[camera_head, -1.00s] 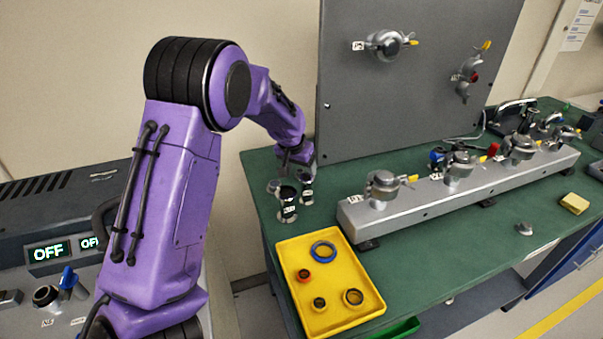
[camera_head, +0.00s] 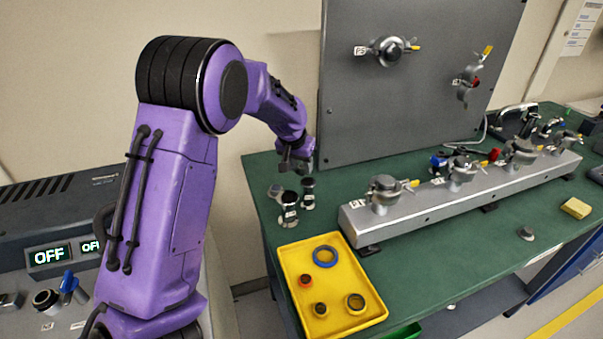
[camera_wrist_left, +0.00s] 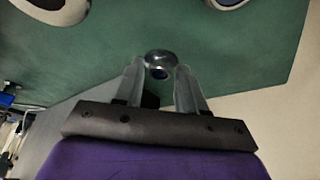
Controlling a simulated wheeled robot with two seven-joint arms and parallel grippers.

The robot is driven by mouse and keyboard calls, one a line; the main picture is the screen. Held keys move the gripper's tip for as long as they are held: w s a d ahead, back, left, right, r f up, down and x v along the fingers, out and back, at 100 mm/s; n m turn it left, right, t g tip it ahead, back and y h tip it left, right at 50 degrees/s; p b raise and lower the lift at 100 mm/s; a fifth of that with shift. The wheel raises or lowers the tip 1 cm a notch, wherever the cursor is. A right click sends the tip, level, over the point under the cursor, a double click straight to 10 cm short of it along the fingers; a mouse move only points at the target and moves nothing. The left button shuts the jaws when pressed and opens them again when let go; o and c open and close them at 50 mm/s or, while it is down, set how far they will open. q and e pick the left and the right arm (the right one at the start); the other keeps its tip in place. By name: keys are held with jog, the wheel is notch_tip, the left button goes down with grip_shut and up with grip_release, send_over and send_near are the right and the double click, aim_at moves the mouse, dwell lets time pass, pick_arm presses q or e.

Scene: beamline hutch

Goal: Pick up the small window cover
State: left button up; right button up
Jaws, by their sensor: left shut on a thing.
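My left gripper (camera_head: 294,167) is over the back left corner of the green bench, beside the grey upright panel. In the head view I cannot make the held piece out clearly. My right gripper is not in view.
Several small fittings, one labelled (camera_head: 290,207), stand on the bench just below the gripper. A yellow tray (camera_head: 327,316) with rings lies in front. A grey rail (camera_head: 420,208) with capped ports runs to the right. The grey panel (camera_head: 370,110) stands close beside the gripper.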

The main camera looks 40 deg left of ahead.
pick_arm(q)
jog(key=w+d+r+b, duration=0.1)
jog(key=d+r, duration=0.9)
jog(key=d, duration=0.4)
jog(key=shift+w, duration=0.3)
